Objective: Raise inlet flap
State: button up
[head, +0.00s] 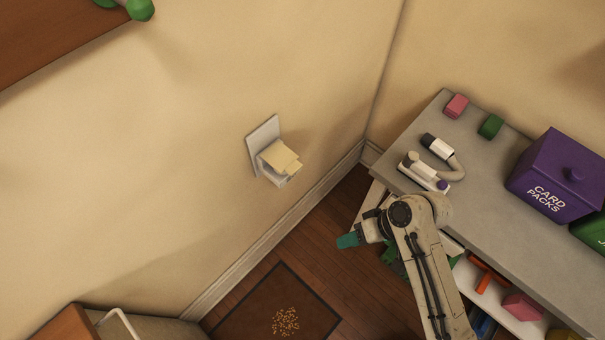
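The wall inlet has a white backplate (263,134) fixed to the beige wall, in the middle of the head view. A cream flap (279,156) covers the front of its housing and juts out from the wall; I cannot tell its exact angle. My gripper (347,241) has teal fingertips and hangs below and to the right of the inlet, well apart from it. It points left toward the wall. It is small and seen from above, so I cannot tell whether the fingers are open or shut. No object shows in it.
A grey-topped shelf unit (478,165) stands right, bearing a white device (424,172), a purple card packs box (556,176) and small blocks. A dark mat (249,309) lies on the wooden floor. The space between gripper and inlet looks clear.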

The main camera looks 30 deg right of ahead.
jog(key=w+f+m+t+y+b, duration=0.1)
jog(key=w+m+t+y+b, duration=0.1)
jog(key=w+t+y, duration=0.3)
jog(key=m+t+b, duration=0.2)
jog(key=m+t, duration=0.3)
jog(key=t, duration=0.1)
send_near(283, 159)
jog(key=shift+y, duration=0.3)
jog(key=a, duration=0.1)
jog(key=w+a+p, duration=0.2)
jog(key=shift+w+a+f, duration=0.15)
jog(key=shift+w+a, duration=0.1)
jog(key=shift+a, duration=0.15)
grip_shut()
